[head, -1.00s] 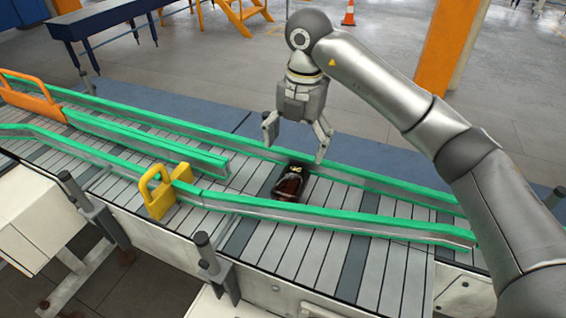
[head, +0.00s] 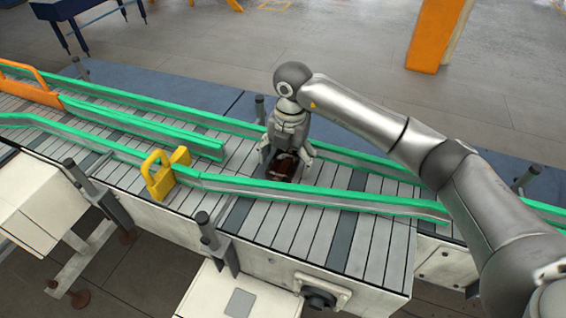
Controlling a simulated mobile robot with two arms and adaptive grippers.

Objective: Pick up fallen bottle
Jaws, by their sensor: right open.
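A dark amber bottle (head: 283,168) lies on its side on the grey slatted conveyor (head: 325,192), between the two green guide rails. My right gripper (head: 284,163) is lowered over it from above. Its fingers are open, one on each side of the bottle. I cannot tell whether they touch it. The upper end of the bottle is partly hidden behind the gripper. My left gripper is not in view.
Green rails (head: 345,200) run along both sides of the conveyor near the gripper. A yellow bracket (head: 165,174) stands on the near rail to the left. An orange guard (head: 30,88) is at the far left. The belt right of the bottle is clear.

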